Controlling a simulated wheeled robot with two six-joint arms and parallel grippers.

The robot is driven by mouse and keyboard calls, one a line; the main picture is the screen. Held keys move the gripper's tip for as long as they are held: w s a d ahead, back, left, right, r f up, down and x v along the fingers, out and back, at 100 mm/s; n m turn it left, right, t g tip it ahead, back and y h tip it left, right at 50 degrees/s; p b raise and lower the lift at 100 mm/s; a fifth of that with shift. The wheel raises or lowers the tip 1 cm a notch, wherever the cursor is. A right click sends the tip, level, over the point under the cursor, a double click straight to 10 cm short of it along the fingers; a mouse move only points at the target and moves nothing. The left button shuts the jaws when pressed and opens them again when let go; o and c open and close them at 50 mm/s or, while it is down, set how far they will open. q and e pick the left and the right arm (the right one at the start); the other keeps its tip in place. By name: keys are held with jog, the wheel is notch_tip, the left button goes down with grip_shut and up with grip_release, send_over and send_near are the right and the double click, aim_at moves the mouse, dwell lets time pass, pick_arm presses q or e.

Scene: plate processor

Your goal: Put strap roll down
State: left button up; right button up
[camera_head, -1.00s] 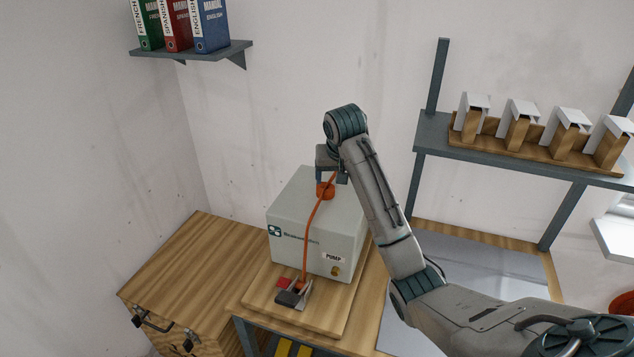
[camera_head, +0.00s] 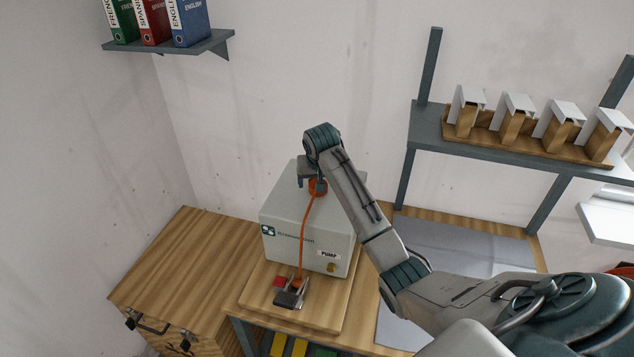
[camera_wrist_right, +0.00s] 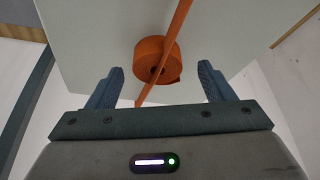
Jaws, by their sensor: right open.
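The orange strap roll (camera_head: 317,188) is at the top of the pale grey pump box (camera_head: 300,240). Its strap hangs down the box front to a metal buckle (camera_head: 291,293) on the wooden board. My right gripper (camera_head: 312,184) is at the roll, partly hidden by its own arm. In the right wrist view, my right gripper (camera_wrist_right: 161,68) has its fingers spread wide. The roll (camera_wrist_right: 157,58) shows between and beyond the fingertips, apart from both, with the strap crossing it. I cannot tell if the roll lies flat on the box. My left gripper is out of view.
A wooden board (camera_head: 320,312) under the box sits on the bench, beside a wooden cabinet (camera_head: 190,250) with clear top. A shelf (camera_head: 430,125) with several white-topped holders is at the right. Manuals (camera_head: 188,22) stand on a wall shelf at upper left.

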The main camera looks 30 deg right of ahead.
jog(key=shift+d+f, duration=0.25)
jog(key=shift+f, duration=0.5)
jog(key=shift+w, duration=0.1)
jog(key=shift+w+f, duration=0.1)
jog(key=c, duration=1.1)
